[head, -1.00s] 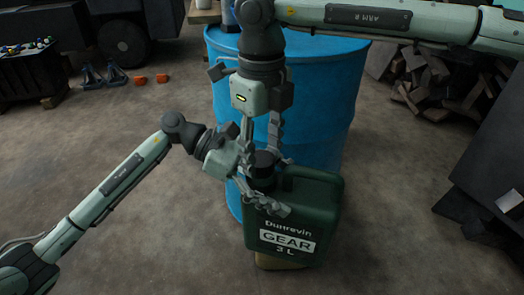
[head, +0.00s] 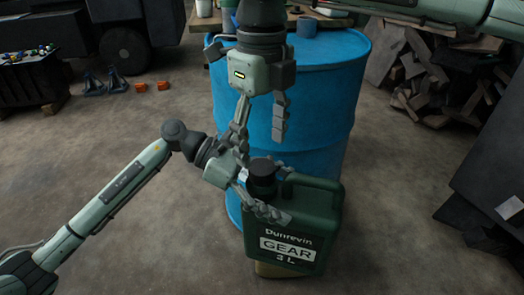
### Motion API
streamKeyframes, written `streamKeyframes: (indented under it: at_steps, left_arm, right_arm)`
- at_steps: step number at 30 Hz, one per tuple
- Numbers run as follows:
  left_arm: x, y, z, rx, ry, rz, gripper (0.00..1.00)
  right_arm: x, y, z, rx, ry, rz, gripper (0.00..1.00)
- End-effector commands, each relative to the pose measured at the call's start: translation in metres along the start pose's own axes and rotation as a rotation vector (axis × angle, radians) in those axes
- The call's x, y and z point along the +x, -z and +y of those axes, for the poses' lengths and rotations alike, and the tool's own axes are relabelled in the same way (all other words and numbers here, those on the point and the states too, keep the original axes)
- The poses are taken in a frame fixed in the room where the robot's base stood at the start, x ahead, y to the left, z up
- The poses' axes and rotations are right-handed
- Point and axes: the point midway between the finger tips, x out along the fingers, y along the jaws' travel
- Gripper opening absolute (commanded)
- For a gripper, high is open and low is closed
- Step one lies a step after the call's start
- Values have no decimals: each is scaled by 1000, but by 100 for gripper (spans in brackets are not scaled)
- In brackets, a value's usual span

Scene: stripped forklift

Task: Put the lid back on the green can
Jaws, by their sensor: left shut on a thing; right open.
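The green can (head: 318,212), labelled Dunrevin GEAR 3 L, stands upright in front of the blue drum. The black lid (head: 262,167) sits on top of its neck at the upper left; I cannot tell how tightly it is seated. My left gripper (head: 263,197) is shut on the can just below the neck, with one finger across its front; the other is mostly hidden. My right gripper (head: 260,122) points down above the lid, open and empty, with its fingers spread and apart from it.
The blue drum (head: 325,100) stands close behind the can, with a small blue-grey cup (head: 307,26) on its top. The can rests on a low tan support (head: 285,269). Scrap wood (head: 440,85) lies at the right. Open floor (head: 110,135) is at the left.

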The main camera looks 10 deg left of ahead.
Motion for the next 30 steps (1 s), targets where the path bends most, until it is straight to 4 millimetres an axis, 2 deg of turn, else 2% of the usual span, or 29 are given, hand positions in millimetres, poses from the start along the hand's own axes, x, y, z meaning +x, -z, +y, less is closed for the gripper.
streamKeyframes:
  at_steps: [1, 9, 18, 21, 30]
  left_arm:
    - [-2, -7, 1, 8, -4, -11, 0]
    - [-2, -7, 1, 8, -4, -11, 0]
    - [-2, -7, 1, 8, -4, -11, 0]
    - [-2, -7, 1, 8, -4, -11, 0]
    - [-2, -7, 1, 8, -4, -11, 0]
  right_arm:
    - [-1, 0, 0, 0, 0, 1, 65]
    - [-3, 0, 0, -29, 1, 0, 63]
    - [-27, 0, 0, -403, 2, 0, 63]
    - [-32, 0, 0, -478, 2, -1, 63]
    - [-33, 0, 0, -502, 1, 0, 63]
